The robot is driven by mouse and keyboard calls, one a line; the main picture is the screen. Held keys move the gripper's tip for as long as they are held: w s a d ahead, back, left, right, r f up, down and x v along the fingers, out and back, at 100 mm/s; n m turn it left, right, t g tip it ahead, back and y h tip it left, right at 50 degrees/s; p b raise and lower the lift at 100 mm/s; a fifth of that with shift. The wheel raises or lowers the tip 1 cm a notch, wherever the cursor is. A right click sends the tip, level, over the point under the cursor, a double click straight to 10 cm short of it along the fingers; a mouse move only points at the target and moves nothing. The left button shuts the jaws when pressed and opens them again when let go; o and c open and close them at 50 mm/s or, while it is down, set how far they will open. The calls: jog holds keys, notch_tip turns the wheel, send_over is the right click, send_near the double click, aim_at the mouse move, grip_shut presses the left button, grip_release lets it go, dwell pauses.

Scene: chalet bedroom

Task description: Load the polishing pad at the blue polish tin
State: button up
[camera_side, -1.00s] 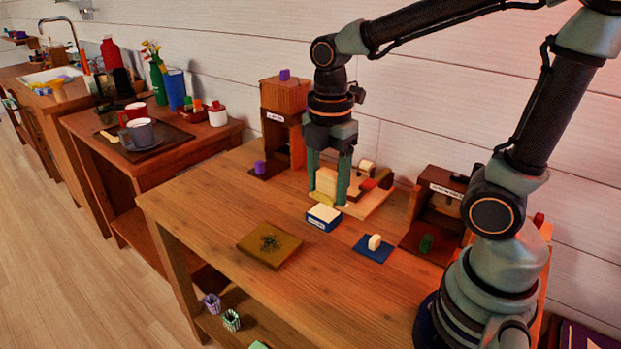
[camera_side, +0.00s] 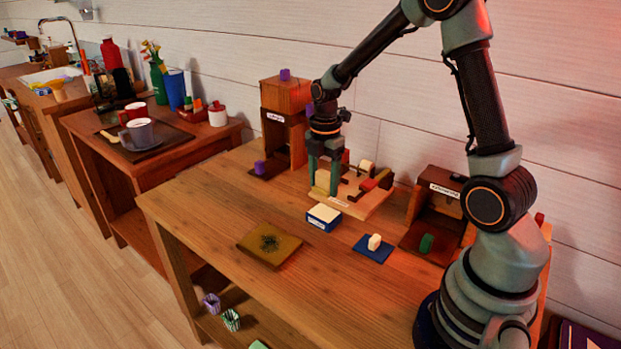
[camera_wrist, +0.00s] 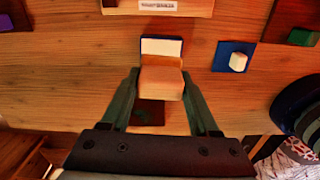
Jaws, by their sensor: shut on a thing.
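The blue polish tin (camera_side: 324,224) stands on the table with a pale cream top and a label on its front. In the wrist view the tin (camera_wrist: 161,45) lies just beyond the held pad. My gripper (camera_side: 323,187) is shut on a tan block-shaped polishing pad (camera_wrist: 161,82), held between the two green fingers. In the side view the pad is partly hidden by a finger and appears just above and left of the tin. A small gap shows between them there.
A wooden rack (camera_side: 365,207) with coloured blocks stands behind the tin. A blue mat (camera_side: 371,254) with a white piece is to the right. A dark-blotched plaque (camera_side: 269,245) lies in front. Cabinets (camera_side: 285,145) stand at the back. The table's front left is clear.

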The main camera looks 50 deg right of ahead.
aim_at(323, 214)
jog(key=shift+f, duration=2.6)
jog(key=shift+f, duration=0.6)
jog(key=shift+r, duration=3.55)
jog(key=shift+a, duration=0.1)
jog(key=s+a+r+m, duration=0.2)
jog(key=a+r+m, duration=0.2)
jog(key=m, duration=0.4)
jog(key=s+a+r+m, duration=0.3)
jog(key=a+r+m, duration=0.1)
jog(key=a+m, duration=0.3)
jog(key=shift+s+a+m, duration=0.15)
jog(key=shift+s+m, duration=0.15)
jog(key=shift+m, duration=0.8)
